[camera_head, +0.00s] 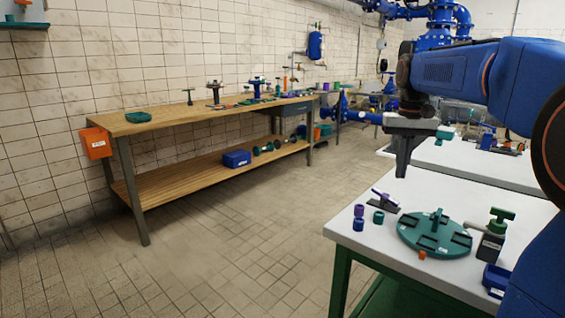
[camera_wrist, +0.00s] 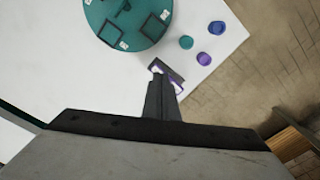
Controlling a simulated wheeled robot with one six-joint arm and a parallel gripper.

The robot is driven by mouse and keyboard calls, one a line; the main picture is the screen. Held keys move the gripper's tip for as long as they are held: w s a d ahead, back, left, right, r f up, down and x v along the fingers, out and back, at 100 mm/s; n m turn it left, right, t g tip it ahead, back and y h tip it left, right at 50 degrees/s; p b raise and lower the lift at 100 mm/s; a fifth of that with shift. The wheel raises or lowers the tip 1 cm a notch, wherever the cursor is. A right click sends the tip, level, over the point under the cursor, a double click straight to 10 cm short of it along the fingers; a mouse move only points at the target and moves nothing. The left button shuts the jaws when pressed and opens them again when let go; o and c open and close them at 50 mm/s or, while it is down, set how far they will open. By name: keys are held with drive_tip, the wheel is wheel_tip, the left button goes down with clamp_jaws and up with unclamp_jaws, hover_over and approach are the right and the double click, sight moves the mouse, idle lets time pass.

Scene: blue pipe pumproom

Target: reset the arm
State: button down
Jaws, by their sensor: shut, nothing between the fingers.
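My arm reaches in from the right in the head view. My gripper (camera_head: 402,172) points down above the white table (camera_head: 350,232), near its far left corner. The fingers are shut together with nothing between them. In the wrist view my gripper (camera_wrist: 158,80) shows from above, with its fingertips over a small dark holder with a purple item (camera_wrist: 178,86). This holder (camera_head: 385,201) also shows in the head view, below the gripper. The gripper appears to be apart from it, held above the table.
A round teal plate (camera_head: 420,236) with dark square pockets lies on the table. Purple (camera_head: 359,211) and teal (camera_head: 378,217) cylinders stand near the left edge. A green-handled valve (camera_head: 494,232) stands right of the plate. A wooden workbench (camera_head: 185,121) is along the wall; floor between is clear.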

drive_tip(key=s+a+f, duration=0.2)
drive_tip(key=s, duration=0.3)
drive_tip(key=s+a+f+n+t, duration=0.1)
drive_tip(key=s+f, duration=0.1)
drive_tip(key=s, duration=0.3)
drive_tip(key=s+a+f+t, duration=0.1)
drive_tip(key=s+a+f, duration=0.1)
drive_tip(key=s, duration=0.4)
drive_tip(key=shift+a, duration=0.3)
drive_tip(key=s+a+f+n+t, duration=0.1)
drive_tip(key=s+a+f+t, duration=0.1)
drive_tip(key=s+f, duration=1.1)
drive_tip(key=shift+s+a+n+t, duration=0.3)
drive_tip(key=shift+s+a+n, duration=0.15)
drive_tip(key=shift+s, duration=0.25)
